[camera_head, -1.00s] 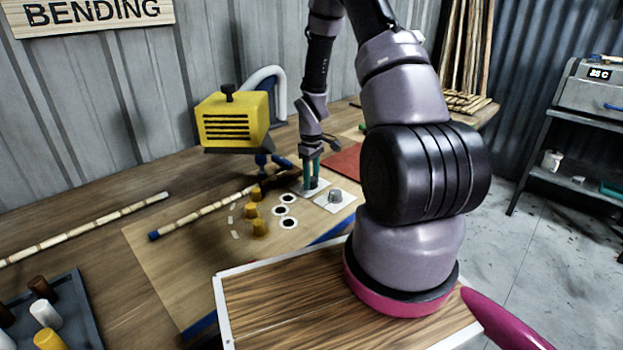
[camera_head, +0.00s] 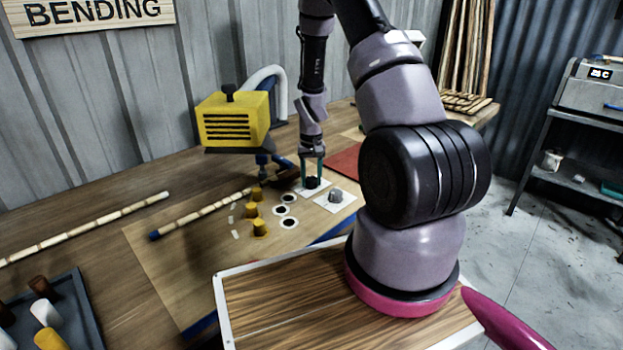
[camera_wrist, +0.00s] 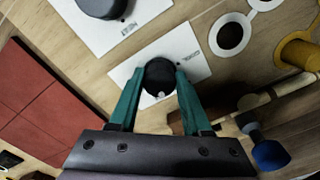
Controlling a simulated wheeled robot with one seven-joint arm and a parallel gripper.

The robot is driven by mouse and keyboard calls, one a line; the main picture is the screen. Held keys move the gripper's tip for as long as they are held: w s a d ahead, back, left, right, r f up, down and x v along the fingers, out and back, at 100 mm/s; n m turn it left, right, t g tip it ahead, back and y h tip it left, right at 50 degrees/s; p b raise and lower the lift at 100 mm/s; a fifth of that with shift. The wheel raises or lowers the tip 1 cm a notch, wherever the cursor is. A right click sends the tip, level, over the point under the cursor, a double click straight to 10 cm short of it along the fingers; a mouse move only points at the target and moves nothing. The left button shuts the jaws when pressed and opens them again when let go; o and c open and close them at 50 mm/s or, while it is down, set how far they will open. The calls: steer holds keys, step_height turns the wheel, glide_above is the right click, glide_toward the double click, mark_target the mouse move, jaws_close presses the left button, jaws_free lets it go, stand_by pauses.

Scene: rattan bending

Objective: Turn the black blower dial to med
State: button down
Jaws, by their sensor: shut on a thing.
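The black blower dial (camera_head: 312,183) sits on a white plate on the table. In the wrist view the dial (camera_wrist: 159,76) stands between the teal fingers of my gripper (camera_wrist: 160,82), which are shut on its sides. A small pale mark shows on the dial's near edge. The white plate (camera_wrist: 190,62) carries small printing that is too blurred to read, and the fingers hide part of it. In the head view my gripper (camera_head: 313,178) points straight down over the dial.
A grey dial (camera_head: 335,196) on another white plate stands close to the right. Washer-like rings (camera_head: 289,223), yellow pegs (camera_head: 260,228) and a rattan pole (camera_head: 205,211) lie left. A yellow blower (camera_head: 233,120) stands behind. A red mat (camera_head: 345,163) lies beyond.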

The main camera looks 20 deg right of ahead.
mark_target(311, 179)
steer(key=shift+m, duration=0.6)
steer(key=shift+c, duration=1.8)
jaws_free()
step_height(311, 179, up, 11)
